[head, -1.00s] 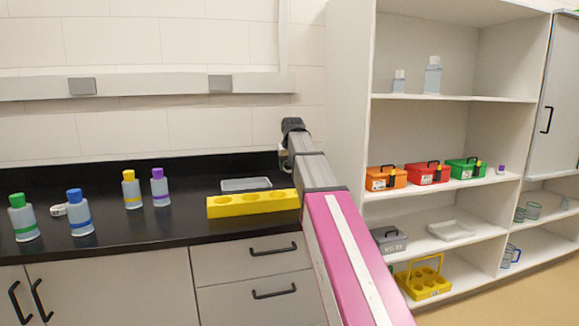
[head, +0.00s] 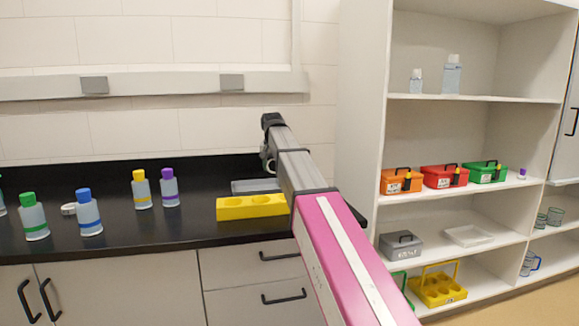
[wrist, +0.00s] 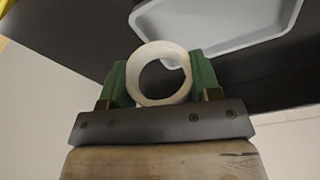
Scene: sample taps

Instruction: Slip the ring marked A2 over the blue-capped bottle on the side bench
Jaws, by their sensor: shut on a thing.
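The blue-capped bottle (head: 89,216) stands upright on the black bench at the left in the head view, with a blue band around its body. My gripper (wrist: 160,82) is shut on a plain white ring (wrist: 143,96), held between its green fingers in the wrist view. No mark on the ring can be read. In the head view the ring (head: 268,166) shows small at the arm's end, above the bench and well right of the blue-capped bottle. Another small white ring-like piece (head: 68,209) lies on the bench just left of that bottle.
Green-capped (head: 34,220), yellow-capped (head: 142,192) and purple-capped (head: 169,189) bottles stand near the blue-capped one. A yellow holed block (head: 235,209) and a grey tray (head: 242,187) lie near my arm. An open shelf unit (head: 361,130) stands at the right.

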